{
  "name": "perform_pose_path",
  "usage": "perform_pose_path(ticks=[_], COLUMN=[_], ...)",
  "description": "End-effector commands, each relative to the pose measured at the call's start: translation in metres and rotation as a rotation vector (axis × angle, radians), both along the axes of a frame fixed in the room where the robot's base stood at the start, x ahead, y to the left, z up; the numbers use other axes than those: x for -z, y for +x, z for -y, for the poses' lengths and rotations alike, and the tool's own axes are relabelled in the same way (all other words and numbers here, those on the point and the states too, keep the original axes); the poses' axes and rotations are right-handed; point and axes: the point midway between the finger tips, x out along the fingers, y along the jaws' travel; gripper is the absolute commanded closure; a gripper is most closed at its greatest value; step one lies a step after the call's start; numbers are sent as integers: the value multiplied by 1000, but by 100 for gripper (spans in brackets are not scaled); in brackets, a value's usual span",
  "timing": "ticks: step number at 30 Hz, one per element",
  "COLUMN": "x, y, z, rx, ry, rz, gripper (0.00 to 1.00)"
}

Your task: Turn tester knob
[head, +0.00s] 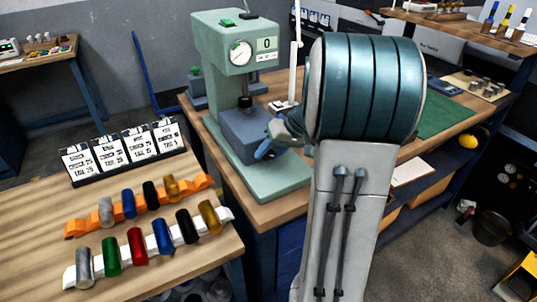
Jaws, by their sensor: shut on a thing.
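The tester (222,60) is a pale green press-like machine with a round dial (240,53) and a small display reading 0 (266,43). It stands on the wooden bench. A dark block (250,128) sits on its base under a short black spindle (244,102). My gripper (266,148) is at the right front side of this block, low above the green base. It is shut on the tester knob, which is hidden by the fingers. My large teal and grey arm covers the area right of the tester.
On the left wooden table, several coloured cylinders lie on an orange rack (72,229) and a white rack (68,277). Label cards (112,149) stand behind them. A green mat (440,116) lies right of my arm. A gap separates the left table and the bench.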

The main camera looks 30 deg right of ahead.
Motion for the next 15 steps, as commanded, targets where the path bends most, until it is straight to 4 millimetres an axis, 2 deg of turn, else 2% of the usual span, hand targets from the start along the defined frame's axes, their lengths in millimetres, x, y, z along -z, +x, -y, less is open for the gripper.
perform_pose_path(ticks=[3,4,6,15], x=[0,0,0,-2], y=[0,0,0,0], z=[0,0,0,1], rx=[0,0,0,0], ry=[-1,-1,-1,-2], rz=[0,0,0,1], gripper=[83,55,41,41])
